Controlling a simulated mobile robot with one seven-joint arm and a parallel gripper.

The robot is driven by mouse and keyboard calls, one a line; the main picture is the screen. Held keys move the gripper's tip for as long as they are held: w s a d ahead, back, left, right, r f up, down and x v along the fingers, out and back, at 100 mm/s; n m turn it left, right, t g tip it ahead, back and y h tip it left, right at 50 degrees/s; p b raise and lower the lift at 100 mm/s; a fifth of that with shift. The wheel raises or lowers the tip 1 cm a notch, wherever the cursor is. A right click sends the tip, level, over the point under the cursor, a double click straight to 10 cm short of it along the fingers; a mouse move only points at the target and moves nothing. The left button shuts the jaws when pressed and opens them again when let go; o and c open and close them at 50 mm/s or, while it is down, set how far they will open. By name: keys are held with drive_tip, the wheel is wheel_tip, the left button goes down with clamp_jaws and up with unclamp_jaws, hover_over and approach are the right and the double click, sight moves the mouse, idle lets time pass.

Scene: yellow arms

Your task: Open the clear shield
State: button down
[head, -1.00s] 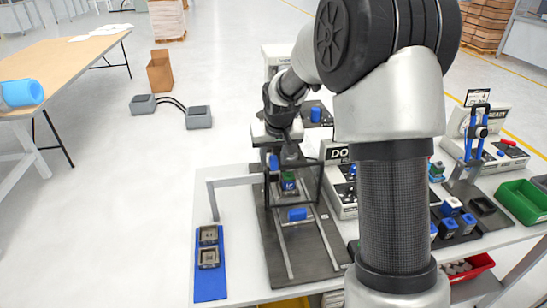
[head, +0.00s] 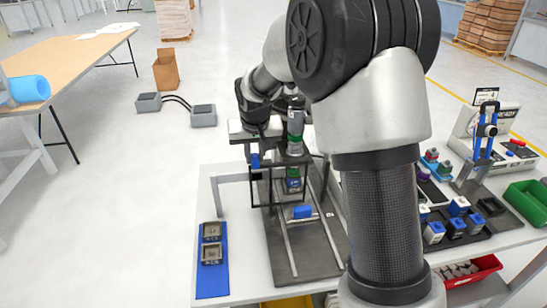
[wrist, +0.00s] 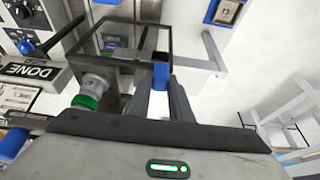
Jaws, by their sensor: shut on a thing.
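The clear shield shows as a thin dark frame (head: 279,204) over the dark fixture plate (head: 315,265); its see-through panel is hard to make out. In the wrist view the frame (wrist: 125,20) reaches out beyond my fingers. A small blue handle (head: 255,161) sits at the shield's left side. My gripper (wrist: 162,88) is shut on this blue handle (wrist: 161,74), with a finger on each side. A part with a blue label (head: 293,184) shows behind the frame. My arm hides much of the station behind the shield.
A blue block (head: 302,212) sits between the plate's rails. A blue mat (head: 212,286) with two grey parts lies at left. White table (head: 236,230) shows between mat and plate.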

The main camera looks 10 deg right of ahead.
drive_tip(key=a+b, duration=0.1)
drive_tip(key=a, duration=0.9)
drive_tip(key=shift+a, duration=0.1)
drive_tip(key=c, duration=1.6)
unclamp_jaws()
drive_tip(key=v, duration=1.7)
drive_tip(key=shift+s+r, duration=0.1)
drive_tip(key=shift+r, duration=0.15)
